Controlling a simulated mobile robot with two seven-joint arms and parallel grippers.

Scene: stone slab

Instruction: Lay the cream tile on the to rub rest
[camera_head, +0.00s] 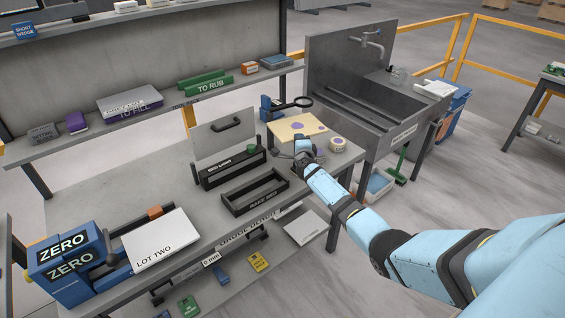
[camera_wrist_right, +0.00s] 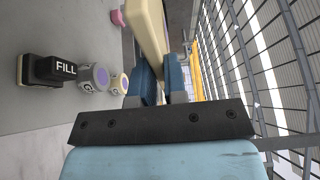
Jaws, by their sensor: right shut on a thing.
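The cream tile (camera_head: 292,127), with a purple patch on its face, is at the far right end of the bench in the head view. My right gripper (camera_head: 305,152) is at its near edge. In the right wrist view the blue fingers (camera_wrist_right: 162,88) are shut on the cream tile (camera_wrist_right: 152,30), which extends away from them edge-on. The green rest marked TO RUB (camera_head: 207,84) stands on the shelf behind the bench, left of the tile. Nothing is seen lying on it. My left gripper is not in view.
The shelf (camera_head: 60,147) also holds the TO FILL rest (camera_head: 137,111) with a grey slab on it. A round pot (camera_head: 337,144) is close to my right gripper. A sink (camera_head: 375,112) stands at right. A black FILL tool (camera_wrist_right: 55,70) shows in the wrist view.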

